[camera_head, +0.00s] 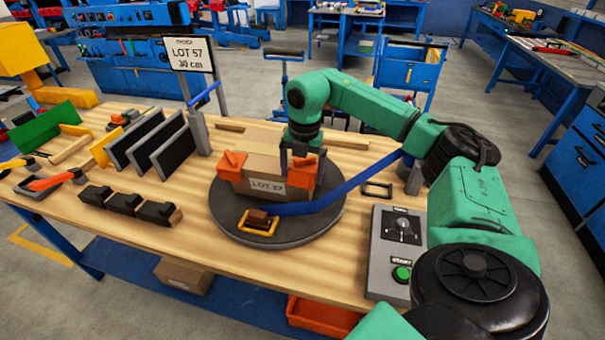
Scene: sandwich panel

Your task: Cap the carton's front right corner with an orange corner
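The tan carton (262,163) stands on a dark round turntable (225,212), with a "LOT 27"-like label on its front. An orange corner (232,165) sits on its front left corner. Another orange corner (302,180) is at its front right corner, directly under my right gripper (302,157). The dark fingers are down at the top of this corner; whether they grip it or have let go is not clear. My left gripper is out of view.
A blue strap (340,193) runs from the turntable's buckle (260,222) to the right. A control box (396,250) with a green button stands at the right. Black panels (150,142) and several black blocks (125,203) are at left. A "LOT 57 30 cm" sign (188,55) stands behind.

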